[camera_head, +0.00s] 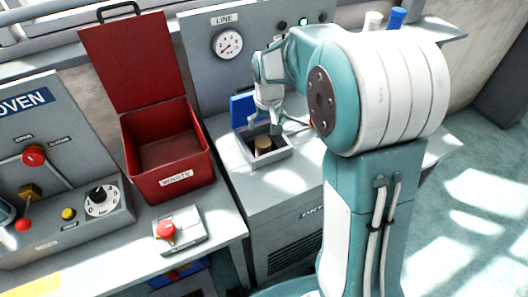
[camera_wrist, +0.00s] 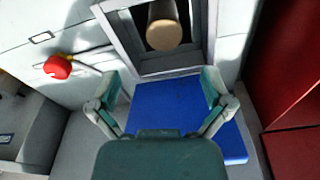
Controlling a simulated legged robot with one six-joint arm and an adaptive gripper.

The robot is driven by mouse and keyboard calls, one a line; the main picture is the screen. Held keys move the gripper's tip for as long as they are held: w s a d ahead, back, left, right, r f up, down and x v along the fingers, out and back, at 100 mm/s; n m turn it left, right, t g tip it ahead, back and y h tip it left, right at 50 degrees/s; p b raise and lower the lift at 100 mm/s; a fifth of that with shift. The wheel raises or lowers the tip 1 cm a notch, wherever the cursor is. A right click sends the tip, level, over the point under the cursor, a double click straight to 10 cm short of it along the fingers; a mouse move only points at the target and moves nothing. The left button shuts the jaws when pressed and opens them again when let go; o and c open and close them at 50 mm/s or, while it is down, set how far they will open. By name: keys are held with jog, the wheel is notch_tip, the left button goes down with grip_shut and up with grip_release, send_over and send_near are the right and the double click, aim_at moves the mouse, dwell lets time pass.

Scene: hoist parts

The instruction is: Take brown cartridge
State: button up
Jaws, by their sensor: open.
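The brown cartridge (camera_head: 263,144) stands in a small grey open-topped well on the grey cabinet. In the wrist view the cartridge (camera_wrist: 164,32) shows its round tan end and darker side inside the grey frame (camera_wrist: 170,71). My gripper (camera_wrist: 164,82) is open and empty, its two teal fingers spread over the blue lid (camera_wrist: 178,104), short of the cartridge. In the head view my gripper (camera_head: 268,115) is at the far side of the well, and its fingers are partly hidden.
An open red waste bin (camera_head: 168,152) with a raised lid stands left of the well. A gauge panel (camera_head: 228,43) rises behind. A red knob (camera_wrist: 58,67) on a lever lies left in the wrist view.

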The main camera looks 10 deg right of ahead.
aim_at(263, 142)
jog(key=shift+w+a+f, duration=0.2)
jog(key=shift+a+f, duration=0.1)
jog(key=shift+a, duration=0.05)
jog(key=f, duration=0.4)
jog(key=shift+w+d+f, duration=0.2)
jog(key=shift+w+f, duration=0.1)
jog(key=shift+f, duration=0.05)
jog(key=shift+w+d+f, duration=0.15)
jog(key=shift+d+f, duration=0.05)
jog(key=shift+f, duration=0.4)
jog(key=f, duration=0.3)
jog(key=w+a+f, duration=0.1)
jog(key=shift+f, duration=0.3)
jog(key=shift+d, duration=0.2)
jog(key=c, duration=1)
jog(key=shift+c, duration=0.7)
